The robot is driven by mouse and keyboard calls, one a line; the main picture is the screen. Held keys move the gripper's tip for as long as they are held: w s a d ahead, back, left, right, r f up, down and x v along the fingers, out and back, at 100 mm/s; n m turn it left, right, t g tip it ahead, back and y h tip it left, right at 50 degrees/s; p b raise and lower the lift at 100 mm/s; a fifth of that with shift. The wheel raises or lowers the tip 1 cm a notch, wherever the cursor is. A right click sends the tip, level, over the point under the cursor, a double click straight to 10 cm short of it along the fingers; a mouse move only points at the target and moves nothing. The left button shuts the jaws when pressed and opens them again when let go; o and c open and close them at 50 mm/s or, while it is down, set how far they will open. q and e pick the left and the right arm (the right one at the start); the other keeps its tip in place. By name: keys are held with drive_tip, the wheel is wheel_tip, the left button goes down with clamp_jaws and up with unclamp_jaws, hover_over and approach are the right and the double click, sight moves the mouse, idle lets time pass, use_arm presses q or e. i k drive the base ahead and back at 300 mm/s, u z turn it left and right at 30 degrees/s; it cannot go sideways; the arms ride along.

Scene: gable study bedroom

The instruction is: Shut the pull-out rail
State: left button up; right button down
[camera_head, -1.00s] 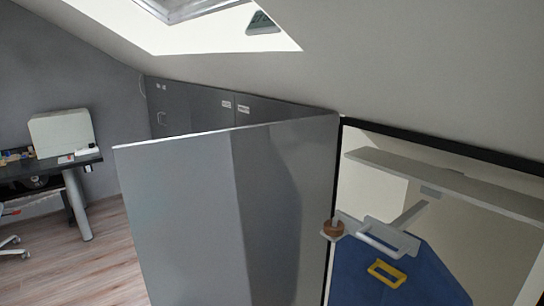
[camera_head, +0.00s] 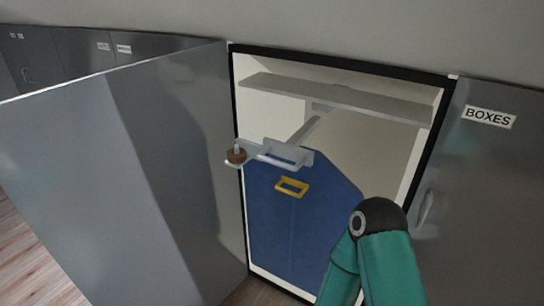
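The pull-out rail (camera_head: 303,131) is a light grey bar that slants forward from under the shelf inside an open cupboard. At its front end it has a pale handle-like frame (camera_head: 284,154), which sticks out near the cupboard's opening. A blue garment (camera_head: 290,225) with a yellow clip-like piece (camera_head: 292,187) hangs below it. A brown round knob (camera_head: 236,156) sits on a small plate at the left of the rail's front. A teal arm of mine shows at the lower right, in front of the cupboard's right side. Neither gripper is in view.
The grey cupboard door (camera_head: 120,180) stands wide open on the left. A closed door labelled BOXES (camera_head: 488,117) is on the right. A white shelf (camera_head: 340,100) crosses the cupboard above the rail. Wooden floor (camera_head: 35,260) shows at the lower left.

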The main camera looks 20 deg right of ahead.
sight(291, 239)
drive_tip(key=u, duration=1.15)
drive_tip(key=i, duration=0.1)
drive_tip(key=z, duration=2.65)
drive_tip(key=k, duration=0.9)
drive_tip(key=u, duration=0.7)
drive_tip(key=i, duration=1)
drive_tip(key=u, duration=0.2)
